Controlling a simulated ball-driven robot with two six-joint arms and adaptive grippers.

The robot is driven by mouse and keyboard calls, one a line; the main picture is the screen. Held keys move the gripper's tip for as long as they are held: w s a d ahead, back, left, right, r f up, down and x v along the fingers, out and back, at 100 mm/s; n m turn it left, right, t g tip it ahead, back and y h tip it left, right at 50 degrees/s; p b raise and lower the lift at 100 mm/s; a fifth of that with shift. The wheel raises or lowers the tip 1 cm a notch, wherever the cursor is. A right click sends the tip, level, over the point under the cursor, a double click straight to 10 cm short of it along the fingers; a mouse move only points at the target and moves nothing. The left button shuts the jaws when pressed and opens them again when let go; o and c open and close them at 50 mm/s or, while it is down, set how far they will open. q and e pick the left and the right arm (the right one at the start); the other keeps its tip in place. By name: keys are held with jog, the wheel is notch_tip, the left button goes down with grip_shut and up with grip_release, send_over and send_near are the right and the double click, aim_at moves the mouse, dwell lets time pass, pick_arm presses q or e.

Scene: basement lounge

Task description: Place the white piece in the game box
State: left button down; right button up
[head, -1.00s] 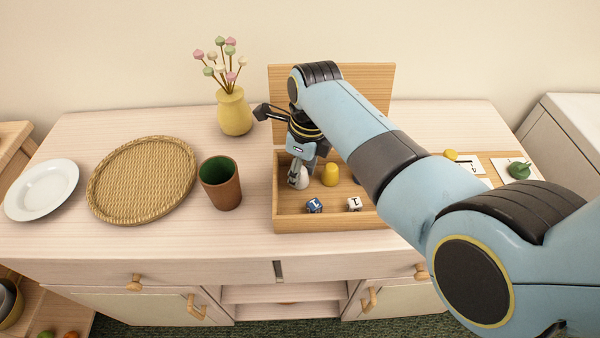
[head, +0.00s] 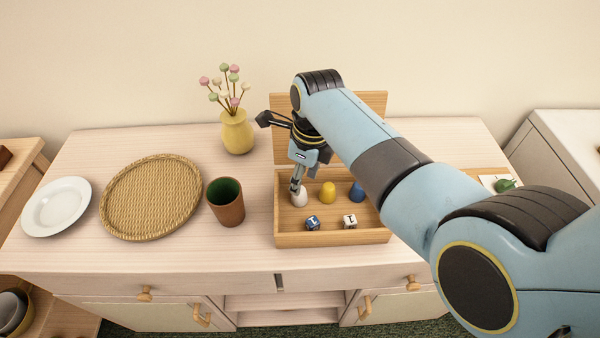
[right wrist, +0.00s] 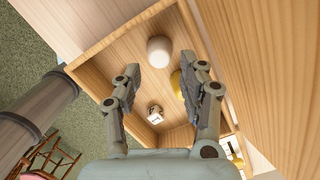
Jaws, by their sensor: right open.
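The white piece (head: 300,199) stands on the floor of the open wooden game box (head: 330,240), near its left side. It also shows in the right wrist view (right wrist: 159,50), just past my fingertips and apart from them. My right gripper (head: 297,182) is above the white piece, pointing down into the box. In the right wrist view its fingers (right wrist: 160,78) are spread, with nothing between them. My left gripper is in neither view.
A yellow piece (head: 327,192), a blue piece (head: 357,191), a blue die (head: 312,223) and a white die (head: 350,221) are in the box. A brown cup (head: 227,208), woven tray (head: 150,197), plate (head: 56,206) and yellow vase (head: 237,132) are to its left. The raised lid (head: 372,103) stands behind.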

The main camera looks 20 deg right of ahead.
aim_at(304, 190)
jog(key=r+p, duration=0.1)
jog(key=r, duration=0.1)
jog(key=r+p, duration=0.2)
jog(key=r, duration=0.1)
jog(key=shift+s+d, duration=0.15)
jog(key=shift+d, duration=0.05)
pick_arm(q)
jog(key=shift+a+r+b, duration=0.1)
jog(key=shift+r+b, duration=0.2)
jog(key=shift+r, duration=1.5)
pick_arm(e)
jog(key=shift+s+d+r, duration=0.1)
jog(key=shift+s+r, duration=0.05)
jog(key=shift+r, duration=0.85)
